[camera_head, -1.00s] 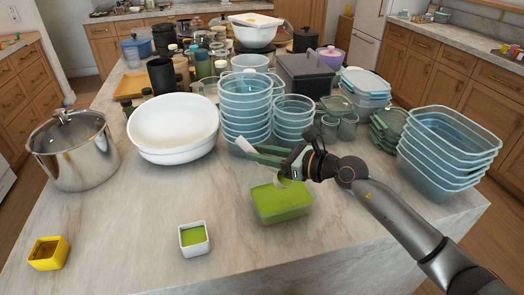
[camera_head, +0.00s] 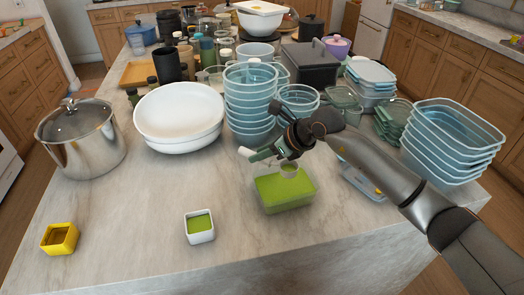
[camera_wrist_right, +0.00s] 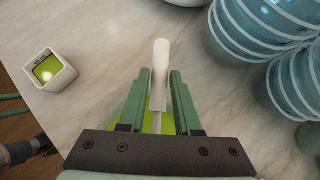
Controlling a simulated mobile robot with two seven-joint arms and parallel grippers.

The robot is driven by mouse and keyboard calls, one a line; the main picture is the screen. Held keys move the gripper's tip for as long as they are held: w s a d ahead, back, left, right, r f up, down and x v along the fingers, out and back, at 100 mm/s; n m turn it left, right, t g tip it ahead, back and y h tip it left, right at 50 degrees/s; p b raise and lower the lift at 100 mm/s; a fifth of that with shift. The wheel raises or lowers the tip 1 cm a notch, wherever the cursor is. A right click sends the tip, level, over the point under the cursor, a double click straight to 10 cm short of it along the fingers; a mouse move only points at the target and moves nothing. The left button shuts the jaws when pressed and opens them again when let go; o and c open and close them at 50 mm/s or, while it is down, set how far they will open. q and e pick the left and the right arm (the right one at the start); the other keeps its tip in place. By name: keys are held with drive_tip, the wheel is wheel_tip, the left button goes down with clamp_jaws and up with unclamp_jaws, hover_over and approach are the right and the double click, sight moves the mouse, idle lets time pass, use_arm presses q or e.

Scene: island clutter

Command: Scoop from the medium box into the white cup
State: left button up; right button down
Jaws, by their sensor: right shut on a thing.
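The medium box (camera_head: 285,196) is a clear box of green contents near the island's front edge. The white cup (camera_head: 200,237) stands to its left with green inside; it also shows in the right wrist view (camera_wrist_right: 52,78). My right gripper (camera_head: 262,154) is above the box's back left part, shut on a scoop's white handle (camera_head: 246,152). The scoop's small bowl (camera_head: 289,170) appears over the box; its contents are unclear. In the right wrist view the handle (camera_wrist_right: 160,70) lies between the green fingers, which mostly hide the box. My left gripper is not in view.
A yellow cup (camera_head: 60,239) stands at the left front. A steel pot (camera_head: 85,150), white bowls (camera_head: 178,125) and stacked blue tubs (camera_head: 250,105) stand behind. More blue boxes (camera_head: 445,145) are at right. The counter between box and white cup is clear.

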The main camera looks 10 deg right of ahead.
drive_tip(key=shift+r, duration=0.1)
drive_tip(key=shift+r, duration=2)
idle(0.6)
